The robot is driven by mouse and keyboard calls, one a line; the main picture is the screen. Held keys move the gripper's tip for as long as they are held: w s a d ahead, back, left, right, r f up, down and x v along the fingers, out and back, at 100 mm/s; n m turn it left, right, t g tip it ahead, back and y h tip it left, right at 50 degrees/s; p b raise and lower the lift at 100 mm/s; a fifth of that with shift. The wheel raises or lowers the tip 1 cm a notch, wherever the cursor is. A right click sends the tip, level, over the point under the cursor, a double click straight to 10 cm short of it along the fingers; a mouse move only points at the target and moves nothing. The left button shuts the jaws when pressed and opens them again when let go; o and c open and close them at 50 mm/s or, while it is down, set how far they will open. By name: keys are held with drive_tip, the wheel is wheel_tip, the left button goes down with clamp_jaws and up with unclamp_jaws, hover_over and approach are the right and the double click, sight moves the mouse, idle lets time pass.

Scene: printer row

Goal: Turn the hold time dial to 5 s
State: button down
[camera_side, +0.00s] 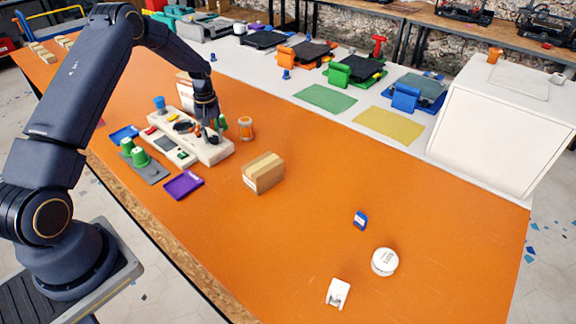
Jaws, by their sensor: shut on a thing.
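A cream control panel (216,157) lies on the orange bench at the left of the view, in front of my arm's reach. My gripper (212,138) points down over the right part of this panel, with its fingers closed in at panel height. It is shut on a dial there, which the fingers mostly hide. The dial's pointer and scale marks are too small and covered to read, so I cannot tell its setting.
Green cups (139,157) stand on a grey mat left of the panel, near a purple tray (184,185). An orange-and-white jar (246,128) stands just right of the gripper. A cardboard box (263,173) sits nearer.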

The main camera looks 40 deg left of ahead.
sight(213, 138)
drive_tip(key=m, duration=1.1)
idle(0.3)
drive_tip(key=shift+m, duration=0.3)
drive_tip(key=c, duration=0.8)
unclamp_jaws()
drive_tip(key=shift+r, duration=0.1)
wheel_tip(213, 138, up, 12)
